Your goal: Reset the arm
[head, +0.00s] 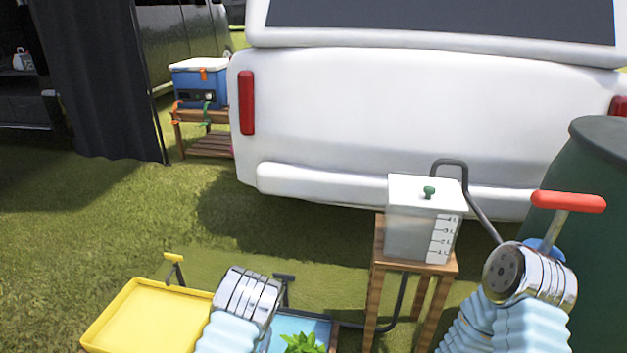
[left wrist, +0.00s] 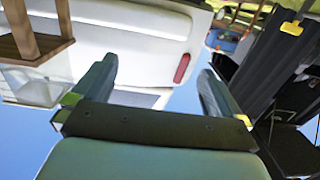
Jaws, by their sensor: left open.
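My left gripper (left wrist: 155,88) is open in the left wrist view. Its two dark fingers stand well apart, with nothing between them. In the head view my left arm's silver wrist is at the bottom centre, between a yellow tray (head: 150,315) and a blue tray (head: 318,325). Its fingers do not show there. My right arm's silver wrist is at the lower right, in front of a green barrel (head: 595,235). No right gripper fingers show.
A clear measuring container (head: 415,235) stands on a wooden stool (head: 377,270), close to the right arm. A red T-handle (head: 568,202) rises behind the right wrist. A green plant (head: 303,343) is in the blue tray. A white vehicle (head: 370,115) fills the back. Grass is open at left.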

